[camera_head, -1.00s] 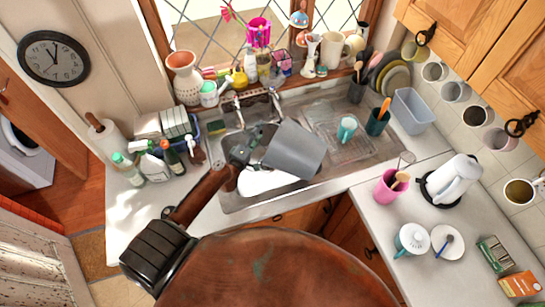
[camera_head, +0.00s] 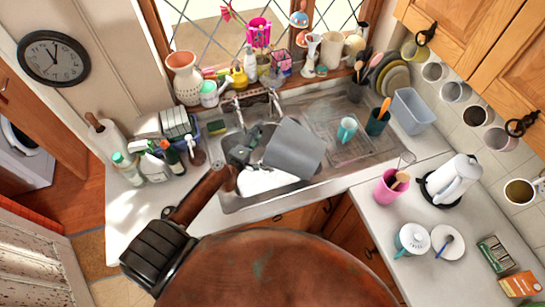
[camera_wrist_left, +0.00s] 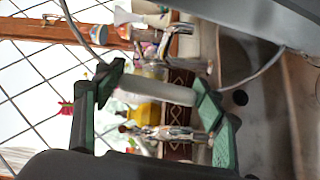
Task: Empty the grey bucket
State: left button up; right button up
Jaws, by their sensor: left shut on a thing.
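The grey bucket (camera_head: 294,150) is tilted on its side above the left part of the sink (camera_head: 232,205) in the head view. Its inside is turned away, so I cannot see what it holds. My left gripper (camera_head: 249,141) is at the bucket's left side and is shut on it. In the left wrist view a grey wall of the bucket (camera_wrist_left: 250,18) fills the upper right, and its thin wire handle (camera_wrist_left: 262,68) runs toward the fingers (camera_wrist_left: 158,98). My right gripper is out of view.
A white dish-like thing (camera_head: 262,184) shows in the sink below the bucket. The tap (camera_head: 240,108) stands behind. A turquoise mug (camera_head: 347,129) is on the right drainer. Bottles (camera_head: 153,167) stand on the left counter; a pink cup (camera_head: 389,187) and kettle (camera_head: 455,180) on the right.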

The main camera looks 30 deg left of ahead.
pick_arm(q)
jog(key=shift+a+f+n, duration=0.2)
jog(key=shift+a+n, duration=0.2)
dwell(1.4)
